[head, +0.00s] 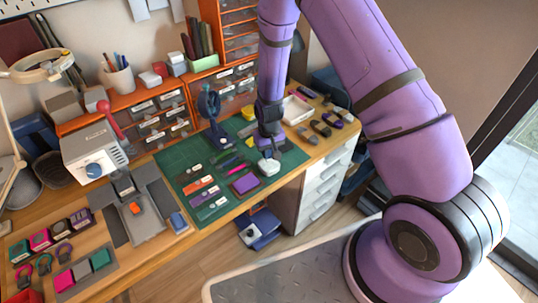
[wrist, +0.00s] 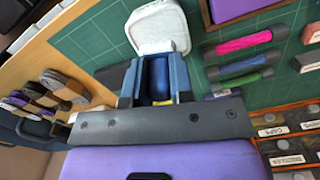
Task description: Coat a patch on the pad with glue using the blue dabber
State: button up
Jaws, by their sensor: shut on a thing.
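My gripper (wrist: 155,82) is shut on the blue dabber (wrist: 160,72), which stands between the two fingers. In the head view my gripper (head: 268,150) reaches down over the right part of the green mat. A white rounded block or dish (wrist: 158,30) lies at the fingertips, and it also shows in the head view (head: 268,166). I cannot tell whether the dabber's tip touches it. A purple pad (head: 245,183) in a dark frame lies on the mat, left of my gripper. Its corner shows in the wrist view (wrist: 232,8). The dabber's tip is hidden, and I see no clear glue patch.
The green cutting mat (head: 180,160) also holds pink, blue and green bars (wrist: 245,43) and several labelled strips (head: 205,194). A dark blue stand (head: 210,105) rises behind. Cord bundles (head: 321,128) and a white tray (head: 296,110) lie at the right. Orange drawers (head: 160,120) line the back.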

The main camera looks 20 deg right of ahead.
jog(key=shift+r, duration=2)
